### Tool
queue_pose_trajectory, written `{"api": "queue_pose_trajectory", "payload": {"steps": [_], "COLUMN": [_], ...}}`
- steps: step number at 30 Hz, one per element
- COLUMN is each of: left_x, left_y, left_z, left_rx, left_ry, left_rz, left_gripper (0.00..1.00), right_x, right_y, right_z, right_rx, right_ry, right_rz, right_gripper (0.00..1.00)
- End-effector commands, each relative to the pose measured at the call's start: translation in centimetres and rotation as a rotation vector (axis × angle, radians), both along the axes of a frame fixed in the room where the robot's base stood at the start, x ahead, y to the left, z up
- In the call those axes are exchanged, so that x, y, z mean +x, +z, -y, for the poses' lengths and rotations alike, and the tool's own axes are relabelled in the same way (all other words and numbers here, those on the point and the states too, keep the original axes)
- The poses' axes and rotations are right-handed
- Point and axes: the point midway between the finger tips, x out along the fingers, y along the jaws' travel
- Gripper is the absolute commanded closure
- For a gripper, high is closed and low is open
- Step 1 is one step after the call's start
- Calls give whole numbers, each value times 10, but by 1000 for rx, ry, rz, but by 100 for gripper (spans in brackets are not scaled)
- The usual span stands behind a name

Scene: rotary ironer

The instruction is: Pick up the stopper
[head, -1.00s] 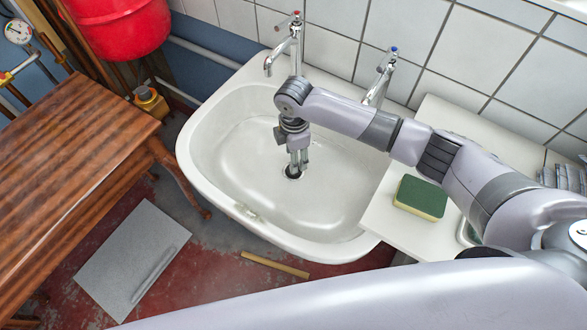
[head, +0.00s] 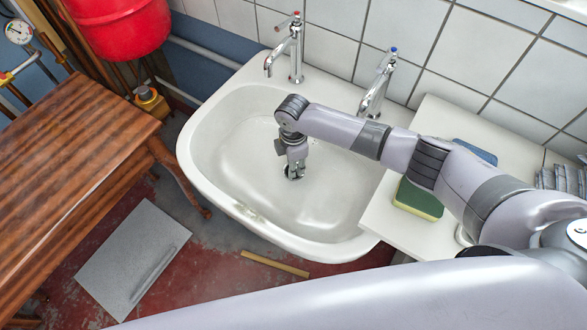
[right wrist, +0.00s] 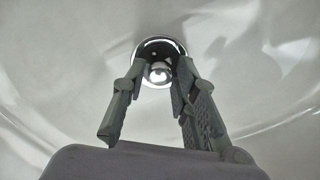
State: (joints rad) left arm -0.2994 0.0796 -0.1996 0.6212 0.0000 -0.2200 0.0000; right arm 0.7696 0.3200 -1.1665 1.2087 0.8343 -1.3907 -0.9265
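The stopper (right wrist: 158,74) shows in the right wrist view as a shiny round metal piece with a dark ring, at the drain of the white sink (head: 225,160). My right gripper (right wrist: 159,66) points down into the basin. Its two fingers are apart, one on each side of the stopper's round top, with a narrow gap between them. I cannot tell whether they touch it. In the head view my right gripper (head: 294,172) is over the drain and hides most of the stopper. My left gripper is not in view.
Two chrome taps (head: 296,45) stand at the sink's back rim. A green and yellow sponge (head: 418,199) and a blue item (head: 475,151) lie on the white counter (head: 440,120) at right. A wooden table (head: 70,160) stands at left. The basin's left side is clear.

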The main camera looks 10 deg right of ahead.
Motion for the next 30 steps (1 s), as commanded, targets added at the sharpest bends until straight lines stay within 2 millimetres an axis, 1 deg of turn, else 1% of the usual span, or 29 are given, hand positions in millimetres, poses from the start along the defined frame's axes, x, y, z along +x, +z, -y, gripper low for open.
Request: {"api": "queue_pose_trajectory", "payload": {"steps": [1, 11, 23, 26, 30], "left_x": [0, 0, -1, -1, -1], "left_y": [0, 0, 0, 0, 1], "left_z": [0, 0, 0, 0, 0], "left_rx": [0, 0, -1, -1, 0], "left_ry": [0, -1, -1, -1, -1], "left_rz": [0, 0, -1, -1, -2], "left_gripper": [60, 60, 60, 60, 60], "right_x": [0, 0, 0, 1, 1], "right_y": [0, 0, 2, 8, 25], "right_z": [0, 0, 0, 0, 0], "right_rx": [0, 0, 0, 1, 1], "right_ry": [0, 0, 0, 0, 0], "right_rz": [0, 0, 1, 2, 4], "right_gripper": [79, 100, 100, 100, 100]}}
